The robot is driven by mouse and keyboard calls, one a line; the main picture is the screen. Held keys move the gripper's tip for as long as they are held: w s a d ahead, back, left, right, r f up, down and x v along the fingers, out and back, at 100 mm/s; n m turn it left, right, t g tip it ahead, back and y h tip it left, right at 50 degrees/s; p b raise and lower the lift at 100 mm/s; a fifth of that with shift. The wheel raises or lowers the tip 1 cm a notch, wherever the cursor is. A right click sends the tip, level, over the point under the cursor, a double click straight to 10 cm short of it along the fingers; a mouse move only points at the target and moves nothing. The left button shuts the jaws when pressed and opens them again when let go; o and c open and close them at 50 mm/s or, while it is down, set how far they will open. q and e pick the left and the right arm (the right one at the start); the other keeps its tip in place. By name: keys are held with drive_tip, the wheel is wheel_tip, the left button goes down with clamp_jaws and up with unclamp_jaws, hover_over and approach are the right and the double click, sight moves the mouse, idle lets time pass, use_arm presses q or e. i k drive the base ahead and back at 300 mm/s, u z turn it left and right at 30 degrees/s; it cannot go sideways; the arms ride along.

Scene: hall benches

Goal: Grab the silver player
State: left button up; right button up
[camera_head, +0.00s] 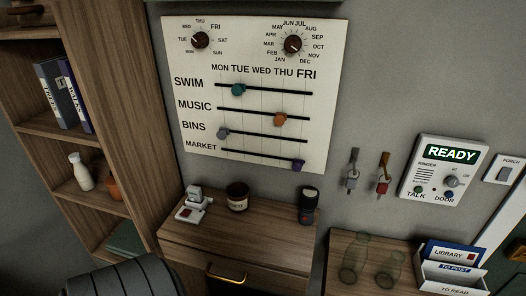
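A small silver-white device (194,193), which looks like the silver player, stands upright on a pale base (187,214) with a red patch. It is on the left part of the wooden cabinet top (250,240), below the wall board. It is small in the picture, so I cannot tell its details or how it sits on the base. Neither of my grippers is in view.
A wooden shelf unit (140,215) rises at left. A dark ribbed shape (125,281) fills the lower left. A lower surface at right holds two greenish glass bottles (353,260) and a letter holder (452,273).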

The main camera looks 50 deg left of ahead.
sight(195, 192)
drive_tip(key=z, duration=0.65)
drive_tip(key=k, duration=1)
drive_tip(key=u, duration=1)
